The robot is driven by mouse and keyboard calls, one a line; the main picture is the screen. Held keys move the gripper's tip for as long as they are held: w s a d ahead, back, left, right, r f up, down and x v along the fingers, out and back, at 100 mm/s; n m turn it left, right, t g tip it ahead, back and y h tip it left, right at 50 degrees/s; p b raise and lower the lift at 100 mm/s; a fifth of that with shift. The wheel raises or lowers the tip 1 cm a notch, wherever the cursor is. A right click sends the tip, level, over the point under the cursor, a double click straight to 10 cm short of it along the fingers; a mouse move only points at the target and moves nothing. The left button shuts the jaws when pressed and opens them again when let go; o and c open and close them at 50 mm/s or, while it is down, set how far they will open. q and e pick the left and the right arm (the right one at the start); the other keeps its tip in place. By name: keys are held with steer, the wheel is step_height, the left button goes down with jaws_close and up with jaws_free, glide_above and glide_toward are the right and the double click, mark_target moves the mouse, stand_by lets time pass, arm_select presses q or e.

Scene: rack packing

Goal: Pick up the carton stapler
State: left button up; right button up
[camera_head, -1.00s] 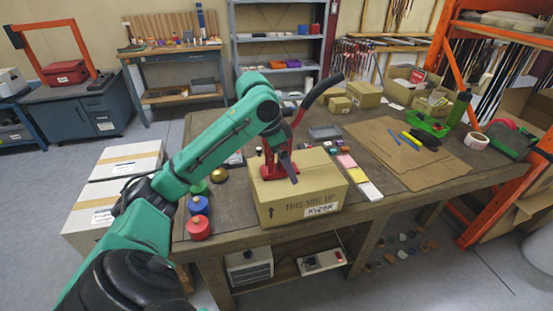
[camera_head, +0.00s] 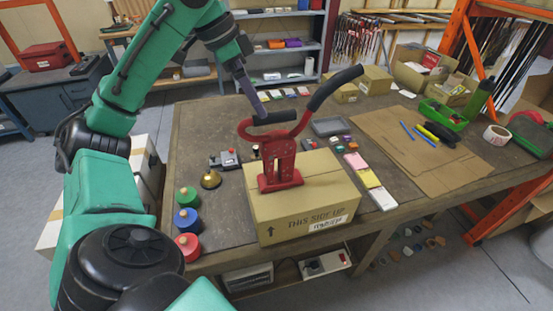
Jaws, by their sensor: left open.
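The carton stapler (camera_head: 279,165) is a red upright tool with black handle grips. It stands on top of a closed cardboard box (camera_head: 300,207) marked "THIS SIDE UP", near the table's front edge. Its long handle reaches up to the right, and a shorter handle with a black grip sits to the left of it. My left gripper (camera_head: 262,112) is open, pointing down, with its fingertips just above or behind the shorter grip. I cannot tell whether they touch it. My right gripper is not in view.
A brass bell (camera_head: 210,179) and green, blue and red round weights (camera_head: 187,221) stand left of the box. Colored pads (camera_head: 369,178) lie to its right. Flat cardboard (camera_head: 415,150), a green tray (camera_head: 443,115) and a tape roll (camera_head: 496,135) occupy the table's right.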

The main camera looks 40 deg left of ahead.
arm_select(q)
steer(key=b, duration=0.1)
glide_above(276, 134)
steer(key=s, duration=0.3)
steer(key=f, duration=0.5)
steer(key=shift+w+a+f, duration=0.1)
steer(key=shift+w+a, duration=0.1)
steer(key=shift+a, duration=0.15)
steer(key=x, duration=0.5)
steer(key=shift+w+a+f+b, duration=0.3)
steer(key=shift+b, duration=0.05)
steer(key=shift+d+f, duration=0.1)
steer(key=shift+d, duration=0.05)
steer(key=c, duration=1.6)
steer(key=shift+w, duration=0.2)
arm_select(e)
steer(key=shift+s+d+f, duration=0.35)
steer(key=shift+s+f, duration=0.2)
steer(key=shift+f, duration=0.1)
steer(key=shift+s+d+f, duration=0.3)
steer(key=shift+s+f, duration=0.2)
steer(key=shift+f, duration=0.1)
